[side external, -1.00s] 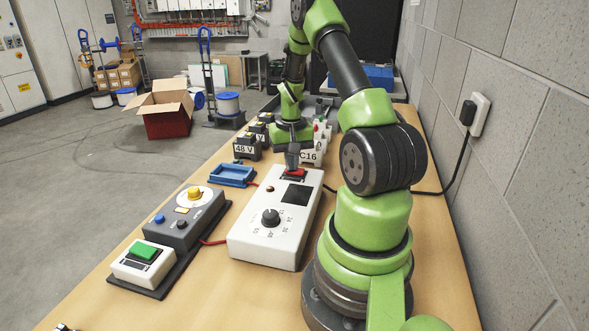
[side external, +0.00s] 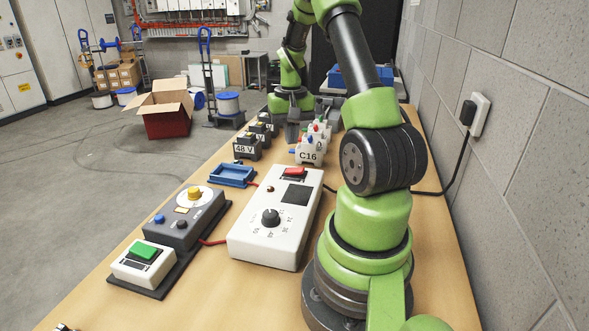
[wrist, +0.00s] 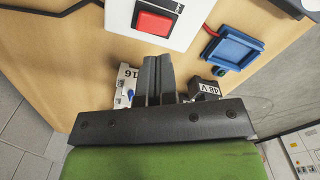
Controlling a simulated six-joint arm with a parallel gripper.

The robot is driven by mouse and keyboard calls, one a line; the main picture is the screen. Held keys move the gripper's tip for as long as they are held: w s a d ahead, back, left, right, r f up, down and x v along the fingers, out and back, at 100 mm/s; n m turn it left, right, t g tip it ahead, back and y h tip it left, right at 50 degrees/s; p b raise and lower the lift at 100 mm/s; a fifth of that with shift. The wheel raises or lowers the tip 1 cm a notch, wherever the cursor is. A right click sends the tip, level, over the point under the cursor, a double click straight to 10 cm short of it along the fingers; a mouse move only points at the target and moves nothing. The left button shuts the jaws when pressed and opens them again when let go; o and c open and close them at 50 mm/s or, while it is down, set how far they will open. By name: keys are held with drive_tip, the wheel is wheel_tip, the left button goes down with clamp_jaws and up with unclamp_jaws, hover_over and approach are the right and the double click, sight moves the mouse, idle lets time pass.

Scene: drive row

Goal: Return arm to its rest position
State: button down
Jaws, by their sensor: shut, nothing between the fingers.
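My gripper (side external: 291,131) is up beyond the white control box, in the gap between the black 48 V blocks and the C16 breaker, partly hidden. In the wrist view its two grey fingers (wrist: 158,68) are together and empty. The white box (side external: 272,222) has a red button (side external: 294,171), a dark screen and a black knob. In the wrist view the red button (wrist: 155,22) lies ahead of the fingertips, apart from them.
A row of breakers with C16 (side external: 309,154) in front and 48 V blocks (side external: 246,148) stand on either side of the gripper. A blue tray (side external: 232,175), a grey panel with a yellow button (side external: 186,218) and a green-button box (side external: 142,262) stand left. A wall is right.

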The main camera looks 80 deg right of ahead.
idle(0.4)
drive_tip(key=w+a+r+n+t+h, duration=0.1)
drive_tip(key=w+a+r+n+t, duration=0.3)
drive_tip(key=a+r, duration=1.05)
drive_tip(key=s+a+r+n+t+y, duration=0.1)
drive_tip(key=s+a+n, duration=0.1)
drive_tip(key=s+a, duration=0.2)
drive_tip(key=s+a+r+n+t+y, duration=0.1)
drive_tip(key=s+a, duration=0.3)
drive_tip(key=a, duration=0.7)
drive_tip(key=shift+a+r+n+t+y, duration=0.2)
drive_tip(key=shift+a+n+t+y, duration=0.05)
drive_tip(key=shift+n+t+y, duration=0.3)
